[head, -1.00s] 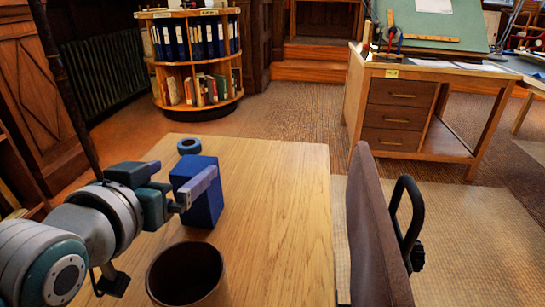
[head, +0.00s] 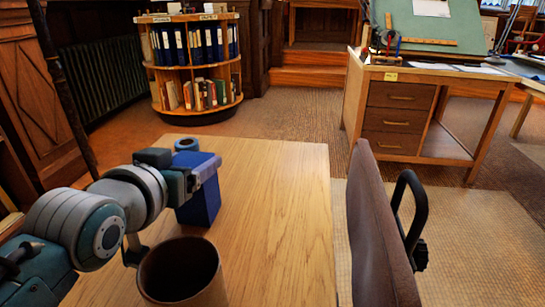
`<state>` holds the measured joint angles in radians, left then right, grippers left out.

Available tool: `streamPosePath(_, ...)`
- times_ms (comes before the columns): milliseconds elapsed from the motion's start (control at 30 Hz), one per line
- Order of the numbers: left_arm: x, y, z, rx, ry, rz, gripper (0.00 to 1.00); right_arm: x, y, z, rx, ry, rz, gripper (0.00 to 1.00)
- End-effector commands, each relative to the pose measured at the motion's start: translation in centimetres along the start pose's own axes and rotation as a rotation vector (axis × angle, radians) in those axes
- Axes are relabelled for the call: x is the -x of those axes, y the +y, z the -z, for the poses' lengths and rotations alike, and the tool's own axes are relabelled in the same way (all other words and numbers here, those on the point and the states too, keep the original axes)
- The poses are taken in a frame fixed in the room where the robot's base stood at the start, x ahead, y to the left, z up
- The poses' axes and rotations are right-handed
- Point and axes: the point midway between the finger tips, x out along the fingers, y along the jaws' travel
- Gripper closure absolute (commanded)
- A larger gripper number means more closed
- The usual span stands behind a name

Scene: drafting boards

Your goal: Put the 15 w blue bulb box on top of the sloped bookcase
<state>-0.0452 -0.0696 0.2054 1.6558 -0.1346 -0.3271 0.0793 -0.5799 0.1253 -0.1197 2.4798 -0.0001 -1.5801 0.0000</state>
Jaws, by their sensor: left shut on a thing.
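A blue box (head: 203,200) stands upright at the left part of the wooden table in the head view. No print on it can be read. My left gripper (head: 197,172) is shut on the blue box near its top, with a grey finger across its near face. The far finger is mostly hidden. I cannot tell whether the box's base touches the table. No sloped bookcase can be made out for sure; a round bookcase (head: 198,108) with binders and books stands at the back left. My right gripper is not in view.
The wooden table (head: 280,205) is clear on its right. A blue ring (head: 187,145) lies behind the box, and a dark brown cup (head: 180,275) stands in front. A chair (head: 375,230) is at the table's right. A drawer desk (head: 400,110) stands farther back.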

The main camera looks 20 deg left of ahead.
Motion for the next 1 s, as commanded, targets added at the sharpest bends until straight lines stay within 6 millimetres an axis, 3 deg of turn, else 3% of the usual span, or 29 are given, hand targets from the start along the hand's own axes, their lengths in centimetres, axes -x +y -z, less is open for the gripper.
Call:
streamPosePath(67,0.0,0.0,0.0,0.0,0.0,0.0,0.49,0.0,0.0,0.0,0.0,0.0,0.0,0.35)
streamPosePath(500,0.0,0.0,0.0,0.0,-0.001,0.0,0.99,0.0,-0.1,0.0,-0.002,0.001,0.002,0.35)
streamPosePath(833,0.0,0.0,0.1,0.0,0.0,0.0,1.0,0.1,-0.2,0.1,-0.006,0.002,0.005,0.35)
streamPosePath(1000,0.4,0.0,1.3,0.0,0.001,0.0,1.0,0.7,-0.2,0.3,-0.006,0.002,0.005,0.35)
